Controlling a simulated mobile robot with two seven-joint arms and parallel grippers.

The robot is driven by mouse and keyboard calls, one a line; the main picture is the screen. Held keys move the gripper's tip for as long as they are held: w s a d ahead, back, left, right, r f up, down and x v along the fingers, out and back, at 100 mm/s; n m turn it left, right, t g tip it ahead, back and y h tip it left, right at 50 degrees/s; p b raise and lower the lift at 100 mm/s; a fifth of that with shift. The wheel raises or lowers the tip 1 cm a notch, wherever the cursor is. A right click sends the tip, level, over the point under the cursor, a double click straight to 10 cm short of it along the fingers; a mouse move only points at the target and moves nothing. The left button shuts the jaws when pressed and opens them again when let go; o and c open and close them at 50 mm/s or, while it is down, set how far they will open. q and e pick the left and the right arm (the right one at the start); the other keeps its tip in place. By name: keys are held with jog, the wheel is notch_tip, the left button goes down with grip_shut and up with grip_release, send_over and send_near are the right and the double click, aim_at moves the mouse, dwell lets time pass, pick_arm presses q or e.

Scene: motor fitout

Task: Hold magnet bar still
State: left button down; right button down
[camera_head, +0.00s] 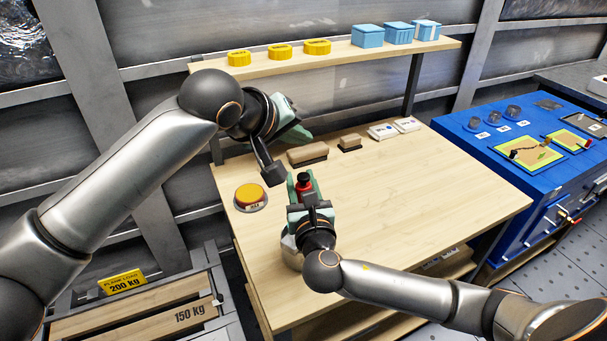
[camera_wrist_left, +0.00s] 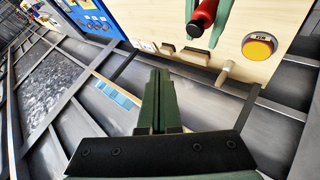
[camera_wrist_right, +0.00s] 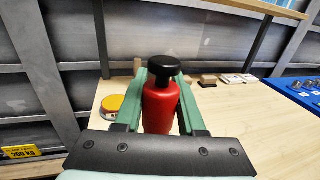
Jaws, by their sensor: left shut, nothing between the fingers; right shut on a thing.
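A red cylinder with a black knob on top (camera_head: 304,187) stands upright between the green fingers of my right gripper (camera_head: 303,196), over the left part of the wooden bench. In the right wrist view the fingers close on both sides of the red cylinder (camera_wrist_right: 160,105). I cannot tell whether this is the magnet bar; its lower end is hidden. The red cylinder also shows in the left wrist view (camera_wrist_left: 203,16). My left gripper (camera_head: 302,132) is above the back left of the bench, apart from the cylinder. Its fingers (camera_wrist_left: 159,78) are together and empty.
A yellow button (camera_head: 249,194) is on the bench's left. Brown blocks (camera_head: 307,153) and small white boxes (camera_head: 382,131) line the back. A shelf (camera_head: 340,50) holds yellow pieces and blue boxes. A grey round thing (camera_head: 291,254) is partly hidden under my right gripper. The bench's right side is clear.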

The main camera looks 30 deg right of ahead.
pick_arm(q)
notch_tip(320, 180, up, 4)
jog(key=y, duration=0.2)
send_over(306, 174)
jog(key=s+a, duration=0.1)
jog(key=shift+s+a+n+t, duration=0.1)
jog(key=shift+a+n+t, duration=0.1)
jog(key=shift+n+t, duration=0.15)
jog(key=shift+f, duration=4.35)
jog(key=shift+f, duration=0.4)
jog(key=shift+f, duration=0.85)
jog(key=shift+r, duration=1.2)
jog(key=shift+r, duration=0.15)
